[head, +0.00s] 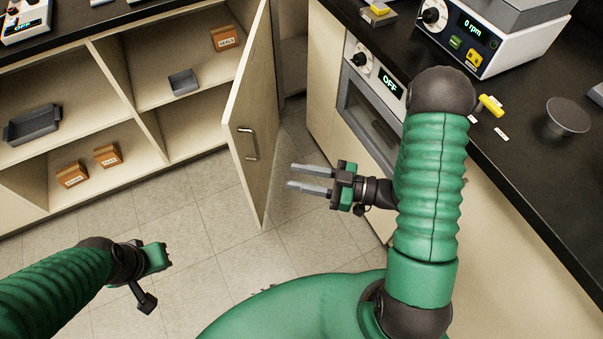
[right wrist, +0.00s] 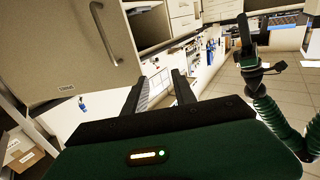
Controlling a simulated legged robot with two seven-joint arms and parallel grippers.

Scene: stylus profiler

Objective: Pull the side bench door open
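The side bench door (head: 254,105) is a pale wooden panel standing swung out from the bench on the left, with the shelves behind it exposed. Its metal bar handle (head: 250,143) is on the face toward my right gripper, and the handle also shows in the right wrist view (right wrist: 103,34). My right gripper (head: 291,176) points left toward the door, right of and below the handle in the picture. Its two fingers are apart with nothing between them, and it does not touch the handle. My left gripper (head: 152,262) hangs over the floor at lower left; its fingers are not clear.
The open shelves hold a dark tray (head: 34,124), a small grey bin (head: 183,82) and several orange boxes (head: 226,38). The right-hand bench (head: 540,180) has an oven-like unit (head: 370,115) in its front, close to my right arm. Tiled floor (head: 200,215) is clear between the benches.

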